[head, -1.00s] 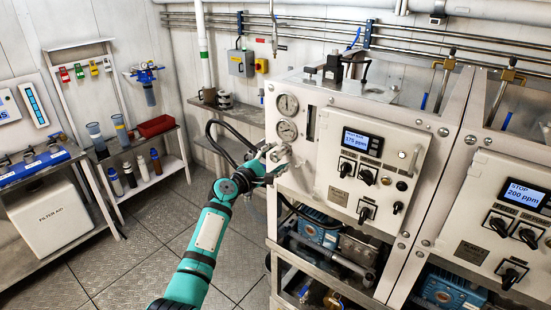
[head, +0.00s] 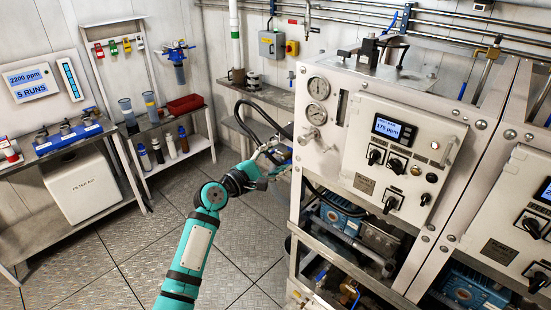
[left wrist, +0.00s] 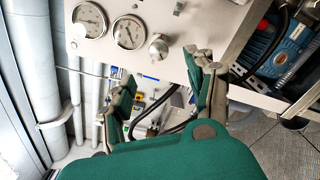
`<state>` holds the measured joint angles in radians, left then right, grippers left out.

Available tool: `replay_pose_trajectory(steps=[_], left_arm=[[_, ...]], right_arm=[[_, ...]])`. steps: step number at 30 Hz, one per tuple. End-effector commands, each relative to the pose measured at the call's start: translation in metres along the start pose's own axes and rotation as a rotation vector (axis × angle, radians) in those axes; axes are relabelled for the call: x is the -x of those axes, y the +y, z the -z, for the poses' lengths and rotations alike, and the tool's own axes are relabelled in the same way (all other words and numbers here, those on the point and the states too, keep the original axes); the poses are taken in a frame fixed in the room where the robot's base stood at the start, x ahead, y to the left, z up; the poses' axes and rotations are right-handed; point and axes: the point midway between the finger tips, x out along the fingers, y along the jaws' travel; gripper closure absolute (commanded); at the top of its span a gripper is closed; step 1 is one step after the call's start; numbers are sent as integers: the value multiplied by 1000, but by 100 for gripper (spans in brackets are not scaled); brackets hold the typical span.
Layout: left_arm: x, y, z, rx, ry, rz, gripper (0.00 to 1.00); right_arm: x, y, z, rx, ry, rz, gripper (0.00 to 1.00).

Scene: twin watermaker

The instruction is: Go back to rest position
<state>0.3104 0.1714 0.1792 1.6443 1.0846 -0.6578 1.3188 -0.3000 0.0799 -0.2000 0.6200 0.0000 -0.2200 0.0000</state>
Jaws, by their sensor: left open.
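My left gripper (head: 280,150) is at the left side of the near watermaker cabinet (head: 335,160), below the gauges. It is open, and nothing shows between its fingers in the left wrist view (left wrist: 164,72). A round metal knob (head: 315,114) on the panel is just up and right of the gripper. The knob also shows in the left wrist view (left wrist: 159,47), beyond the fingertips and apart from them. My right gripper is in neither view.
Two pressure gauges (head: 318,100) sit by the knob. A display (head: 394,128) reads 175 ppm. A black hose (head: 262,112) runs behind my gripper. A shelf rack with filters (head: 178,165) and a white box (head: 88,187) stand left. The floor (head: 115,270) between is clear.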

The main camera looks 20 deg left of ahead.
Motion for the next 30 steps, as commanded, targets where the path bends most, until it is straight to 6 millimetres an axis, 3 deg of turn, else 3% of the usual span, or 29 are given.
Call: replay_pose_trajectory(steps=[14, 17, 20, 22, 26, 30], left_arm=[[1, -1, 1, -1, 1, 1, 44], [1, -14, 10, -17, 20, 18, 44], [2, -51, 35, -70, 71, 69, 44], [5, -90, 60, -133, 121, 127, 44], [21, -177, 110, -287, 210, 268, 44], [53, -270, 156, -463, 268, 442, 44]], right_arm=[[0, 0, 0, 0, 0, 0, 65], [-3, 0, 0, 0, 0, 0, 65], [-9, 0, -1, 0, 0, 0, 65], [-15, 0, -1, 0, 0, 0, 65], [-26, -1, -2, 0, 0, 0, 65], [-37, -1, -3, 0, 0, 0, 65]])
